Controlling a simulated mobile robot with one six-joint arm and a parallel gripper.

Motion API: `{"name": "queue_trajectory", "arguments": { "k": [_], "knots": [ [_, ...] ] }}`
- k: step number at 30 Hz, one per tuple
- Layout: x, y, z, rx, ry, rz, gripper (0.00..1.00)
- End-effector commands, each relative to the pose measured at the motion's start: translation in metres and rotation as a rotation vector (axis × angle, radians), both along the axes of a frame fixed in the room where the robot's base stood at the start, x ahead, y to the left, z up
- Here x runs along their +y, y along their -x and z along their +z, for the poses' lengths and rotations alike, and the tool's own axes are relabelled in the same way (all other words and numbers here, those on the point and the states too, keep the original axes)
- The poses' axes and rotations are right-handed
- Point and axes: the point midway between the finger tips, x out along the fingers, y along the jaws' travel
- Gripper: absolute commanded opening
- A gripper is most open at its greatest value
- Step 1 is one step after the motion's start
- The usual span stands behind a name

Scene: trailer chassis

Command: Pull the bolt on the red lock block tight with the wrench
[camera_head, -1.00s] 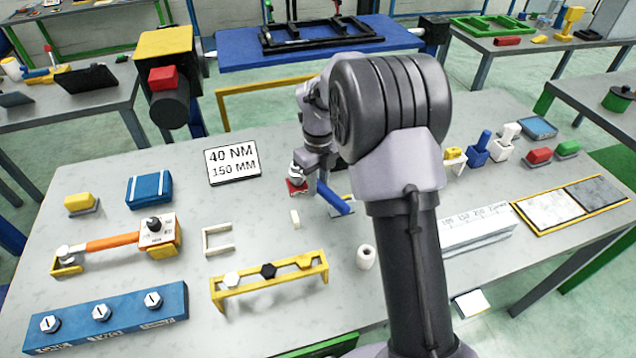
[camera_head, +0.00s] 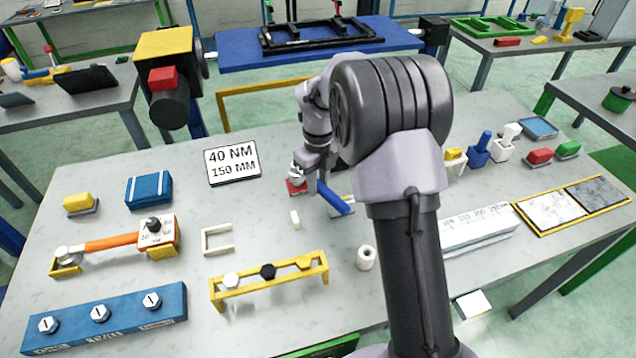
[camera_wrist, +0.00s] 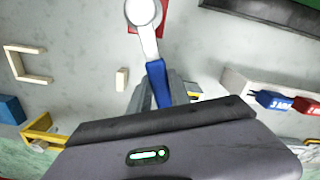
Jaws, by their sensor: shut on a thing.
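The red lock block (camera_head: 297,188) sits on the grey table just beyond my arm's end. In the wrist view a corner of the red block (camera_wrist: 133,31) shows under the wrench head. The wrench has a silver ring head and shank (camera_wrist: 149,42) and a blue handle (camera_head: 336,199). Its head lies over the block and hides the bolt, so I cannot tell how it is seated. My gripper (camera_wrist: 160,92) is shut on the blue handle. In the head view my gripper is mostly hidden behind my arm.
A sign reading 40 NM, 150 MM (camera_head: 232,161) stands left of the block. A yellow rack (camera_head: 270,283) with bolts, a small white block (camera_head: 295,219) and a white roll (camera_head: 366,257) are nearer. An orange-handled wrench (camera_head: 112,243) rests at left. A dark-edged object (camera_wrist: 270,12) lies right of the wrench.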

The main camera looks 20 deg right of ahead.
Motion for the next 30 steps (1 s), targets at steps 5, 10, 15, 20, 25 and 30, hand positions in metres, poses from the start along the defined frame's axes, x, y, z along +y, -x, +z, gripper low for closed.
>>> {"name": "queue_trajectory", "arguments": {
  "k": [5, 10, 15, 20, 25, 30],
  "knots": [
    [0.000, 0.000, -0.002, -0.001, 0.000, 0.000, 0.00],
    [0.000, 0.000, -0.005, -0.001, 0.000, 0.000, 0.00],
    [0.000, 0.000, -0.007, -0.001, 0.000, 0.000, 0.00],
    [0.000, 0.000, -0.010, 0.000, 0.000, 0.000, 0.00],
    [0.000, 0.000, -0.012, 0.000, 0.000, 0.000, 0.00],
    [0.000, 0.000, -0.014, -0.001, 0.000, 0.000, 0.00]
  ]
}}
